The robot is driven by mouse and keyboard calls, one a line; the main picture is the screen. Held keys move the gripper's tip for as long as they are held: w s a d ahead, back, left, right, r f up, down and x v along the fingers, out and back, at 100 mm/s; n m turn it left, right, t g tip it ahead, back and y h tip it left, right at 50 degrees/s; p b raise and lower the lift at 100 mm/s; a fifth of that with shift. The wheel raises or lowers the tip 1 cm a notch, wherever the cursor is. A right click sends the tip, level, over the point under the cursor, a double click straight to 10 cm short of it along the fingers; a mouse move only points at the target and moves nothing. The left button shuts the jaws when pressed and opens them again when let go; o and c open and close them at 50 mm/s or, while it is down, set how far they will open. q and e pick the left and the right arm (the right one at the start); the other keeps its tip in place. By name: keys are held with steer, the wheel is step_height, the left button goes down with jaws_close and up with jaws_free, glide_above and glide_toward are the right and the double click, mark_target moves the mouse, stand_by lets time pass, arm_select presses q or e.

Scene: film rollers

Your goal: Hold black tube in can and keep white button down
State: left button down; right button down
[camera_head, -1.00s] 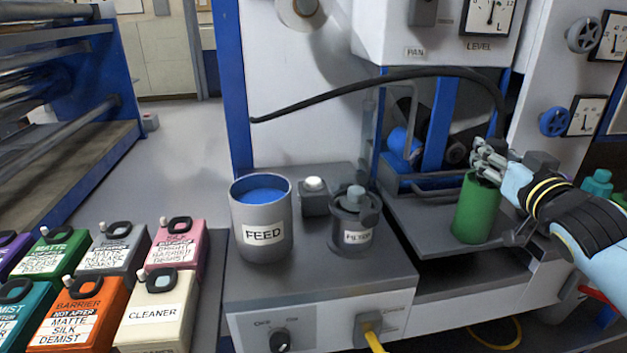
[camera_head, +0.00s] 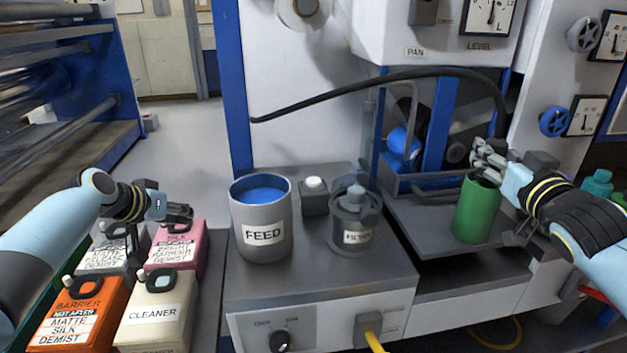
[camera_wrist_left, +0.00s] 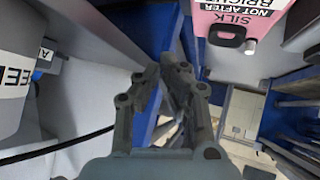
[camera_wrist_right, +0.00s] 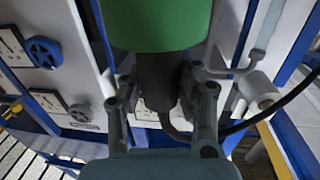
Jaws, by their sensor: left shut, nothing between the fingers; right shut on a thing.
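The green can (camera_head: 478,210) stands on the grey shelf at right. My right gripper (camera_head: 482,156) is at its top, shut on the black tube (camera_head: 400,73), which arches across the machine front. In the right wrist view the black tube's thick dark end (camera_wrist_right: 158,85) sits between the fingers at the mouth of the green can (camera_wrist_right: 160,25); how deep it reaches is hidden. My left gripper (camera_head: 182,213) is shut and empty, above the bottles left of the FEED pot.
The FEED pot (camera_head: 262,220) with blue liquid and the filter pot (camera_head: 352,220) stand left and right in front of the button box. Several bottles, including the cream CLEANER (camera_head: 155,312) and pink one (camera_head: 178,245), line the left. A knob (camera_head: 279,341) is on the bench front.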

arm_select(q)
steer(key=w+d+r+m+g+h, duration=0.15)
steer(key=d+r, duration=0.25)
steer(key=d, duration=0.4)
steer(key=w+d+r, duration=0.3)
steer(key=d+r, duration=0.1)
steer(key=d, duration=0.3)
step_height(320, 180, up, 9)
steer(key=m, duration=0.2)
glide_above(314, 180)
steer(key=shift+r+n+g+h, duration=0.2)
steer(key=shift+n+g+h, duration=0.05)
steer(key=shift+g+h, duration=0.1)
step_height(314, 180, down, 6)
steer(key=shift+a+r, duration=0.1)
steer(key=shift+w+f, duration=0.15)
steer(key=shift+f, duration=1.35)
stand_by(2.2)
steer(key=shift+r, duration=0.1)
